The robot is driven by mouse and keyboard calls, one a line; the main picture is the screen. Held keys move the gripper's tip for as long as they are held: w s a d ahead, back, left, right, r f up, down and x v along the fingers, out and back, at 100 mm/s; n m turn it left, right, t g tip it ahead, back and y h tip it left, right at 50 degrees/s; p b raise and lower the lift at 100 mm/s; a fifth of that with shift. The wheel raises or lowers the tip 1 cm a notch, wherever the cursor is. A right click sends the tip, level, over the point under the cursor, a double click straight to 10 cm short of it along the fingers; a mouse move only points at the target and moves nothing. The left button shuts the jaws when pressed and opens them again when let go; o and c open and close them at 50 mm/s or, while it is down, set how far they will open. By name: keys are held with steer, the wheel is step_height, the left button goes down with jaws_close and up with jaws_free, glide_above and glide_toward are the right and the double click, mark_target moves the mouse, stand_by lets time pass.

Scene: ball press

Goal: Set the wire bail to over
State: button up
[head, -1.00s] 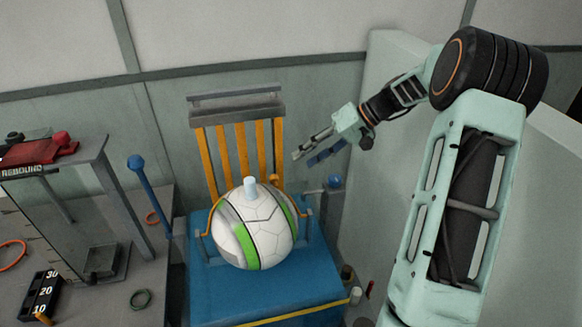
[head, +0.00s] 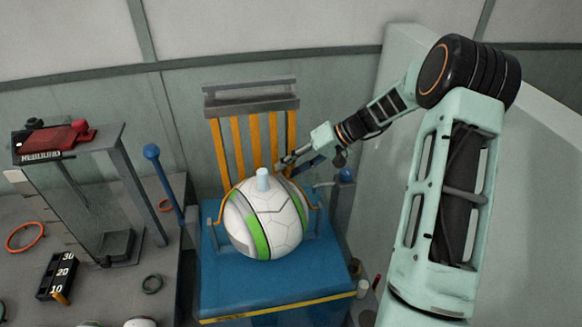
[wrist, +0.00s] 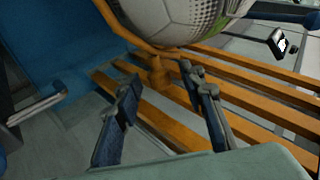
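The wire bail (head: 226,205) is an orange wire at the sides of the white and green ball (head: 277,226). It runs up behind the ball on the blue press bed (head: 222,285). In the wrist view, the bail (wrist: 128,36) passes behind the ball (wrist: 180,20), with an orange knob (wrist: 159,76) at its middle. My gripper (head: 283,165) is behind the ball's upper right, in front of the orange slats. In the wrist view, my gripper (wrist: 161,78) is open, its fingers on either side of the knob. Contact cannot be told.
The slatted orange back (head: 222,150) stands close behind the ball. A pale peg (head: 263,179) rises from the ball's top. A blue-knobbed lever (head: 160,178) stands at left, and a shorter blue knob (head: 346,174) is at right.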

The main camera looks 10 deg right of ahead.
jaws_close()
